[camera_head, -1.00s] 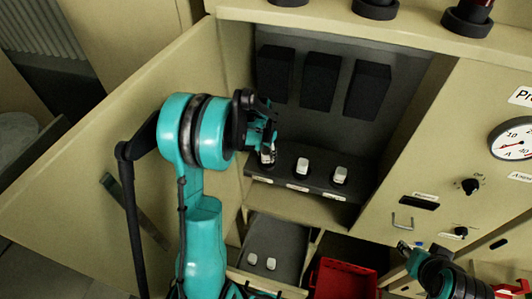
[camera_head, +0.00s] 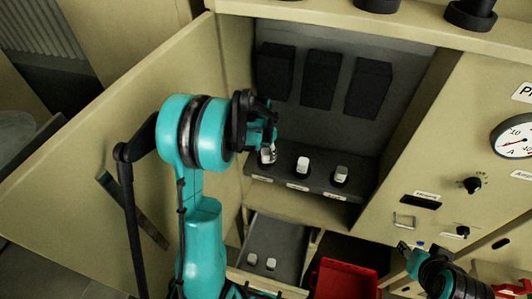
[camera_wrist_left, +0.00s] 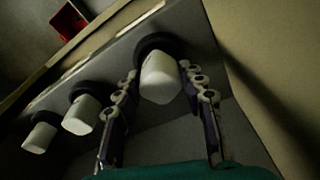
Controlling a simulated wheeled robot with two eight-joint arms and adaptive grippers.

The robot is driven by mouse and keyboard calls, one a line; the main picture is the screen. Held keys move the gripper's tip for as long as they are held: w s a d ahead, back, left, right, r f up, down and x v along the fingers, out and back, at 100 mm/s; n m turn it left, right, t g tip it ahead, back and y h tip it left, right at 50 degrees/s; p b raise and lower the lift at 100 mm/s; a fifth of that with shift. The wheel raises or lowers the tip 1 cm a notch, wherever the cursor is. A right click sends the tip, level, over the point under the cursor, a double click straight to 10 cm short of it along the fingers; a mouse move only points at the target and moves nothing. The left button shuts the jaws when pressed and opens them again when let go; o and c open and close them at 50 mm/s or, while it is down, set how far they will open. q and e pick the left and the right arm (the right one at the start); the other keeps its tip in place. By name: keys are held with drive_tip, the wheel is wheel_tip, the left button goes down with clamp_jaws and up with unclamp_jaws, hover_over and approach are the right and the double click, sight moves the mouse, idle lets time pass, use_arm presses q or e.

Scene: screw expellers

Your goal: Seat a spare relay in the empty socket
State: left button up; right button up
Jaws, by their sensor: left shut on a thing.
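Three white relays stand in a row on a dark socket rail (camera_head: 322,186) in the open cabinet: the left relay (camera_head: 267,156), the middle relay (camera_head: 302,167) and the right relay (camera_head: 341,174). My left gripper (camera_head: 268,138) is at the left relay, shut on it. In the left wrist view the fingers (camera_wrist_left: 162,88) flank this relay (camera_wrist_left: 160,76), whose base is at a dark round socket. Two spare relays, one (camera_head: 251,259) beside the other (camera_head: 271,263), lie in a grey tray (camera_head: 285,236) below. My right gripper (camera_head: 408,251) is at the lower right; its fingers are too small to judge.
A red bin (camera_head: 343,281) stands right of the tray. Three black blocks (camera_head: 321,80) hang on the back wall above the relays. The open cabinet door (camera_head: 105,150) lies left of my left arm. A panel with a gauge (camera_head: 515,138) and knobs borders the right.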

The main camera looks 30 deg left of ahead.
sight(263, 155)
use_arm(q)
drive_tip(key=shift+f, duration=0.35)
drive_tip(key=o, duration=0.9)
drive_tip(key=shift+s+r+p, duration=0.3)
drive_tip(key=shift+r+p, duration=0.8)
drive_tip(key=shift+r, duration=0.75)
drive_tip(key=shift+s+r+p, duration=0.25)
drive_tip(key=shift+r+p, duration=0.8)
drive_tip(key=shift+r, duration=0.8)
drive_tip(key=shift+s+r+p, duration=0.3)
drive_tip(key=shift+r+p, duration=0.8)
drive_tip(key=shift+r, duration=0.75)
